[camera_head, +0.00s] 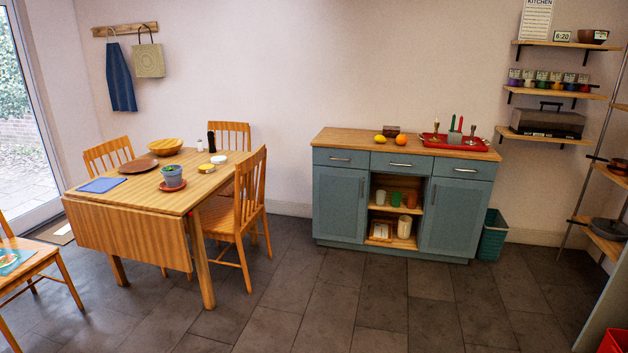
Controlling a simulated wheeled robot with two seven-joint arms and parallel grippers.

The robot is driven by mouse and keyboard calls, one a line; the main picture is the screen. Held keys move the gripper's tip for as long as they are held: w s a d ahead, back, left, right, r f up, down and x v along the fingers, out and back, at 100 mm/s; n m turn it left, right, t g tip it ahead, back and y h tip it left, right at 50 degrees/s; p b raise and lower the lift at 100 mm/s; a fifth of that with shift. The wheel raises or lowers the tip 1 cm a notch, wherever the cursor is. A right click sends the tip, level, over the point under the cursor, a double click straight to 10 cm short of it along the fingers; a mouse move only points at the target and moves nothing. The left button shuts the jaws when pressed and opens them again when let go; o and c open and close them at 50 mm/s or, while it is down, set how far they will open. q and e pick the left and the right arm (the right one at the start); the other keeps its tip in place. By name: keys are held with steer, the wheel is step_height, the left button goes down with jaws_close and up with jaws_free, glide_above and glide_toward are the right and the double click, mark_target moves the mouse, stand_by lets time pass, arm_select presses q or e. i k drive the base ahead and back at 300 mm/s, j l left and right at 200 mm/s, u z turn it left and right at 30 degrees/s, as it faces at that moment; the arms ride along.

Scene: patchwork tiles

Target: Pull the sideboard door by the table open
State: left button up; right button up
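The blue-grey sideboard (401,247) with a wooden top stands against the back wall, right of the table. Its left door (339,204), the one nearer the table, is shut, with a vertical handle (362,191) near its right edge. Its right door (455,216) is also shut, with a handle near its left edge. Three shut drawers run above, and an open shelf space with cups lies between the doors. The wooden table (140,228) stands at the left. Neither of my grippers shows in this view.
A chair (243,219) stands between table and sideboard. The tiled floor (352,301) before the sideboard is clear. A green bin (493,238) stands at its right side. A red tray (454,142), an orange (401,139) and a lemon (380,139) lie on top.

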mark_target(340, 194)
steer(key=i, duration=2.6)
